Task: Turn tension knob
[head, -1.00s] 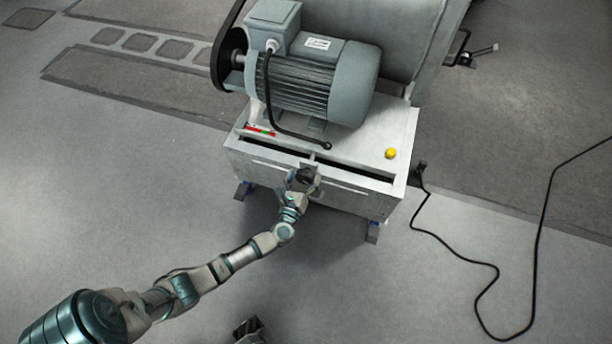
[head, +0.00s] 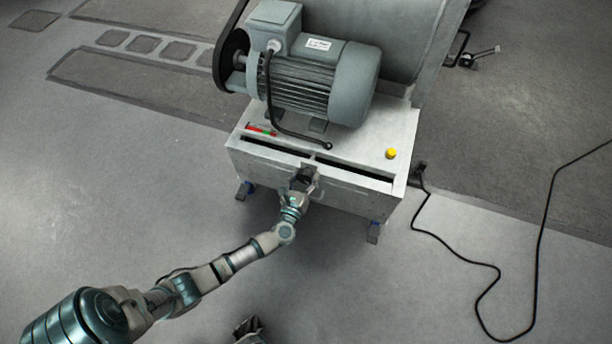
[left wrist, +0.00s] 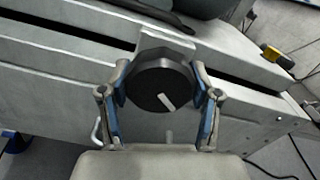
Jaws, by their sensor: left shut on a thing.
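The tension knob (left wrist: 158,84) is a round black knob with a white pointer mark, on the front of the grey machine base (head: 335,200). In the left wrist view its mark points to the lower right. My left gripper (left wrist: 162,92) has a finger on each side of the knob and is shut on it. In the head view the left gripper (head: 304,182) is at the middle of the base's front edge and partly hides the knob (head: 303,174). Another gripper (head: 249,328), my right one, shows only in part at the bottom edge; its jaws are unclear.
A grey motor (head: 315,80) with a black cable sits on the base. A yellow button (head: 391,153) is at its right and a red-green strip (head: 262,130) at its left. A black cable (head: 470,263) lies on the floor to the right. The front floor is clear.

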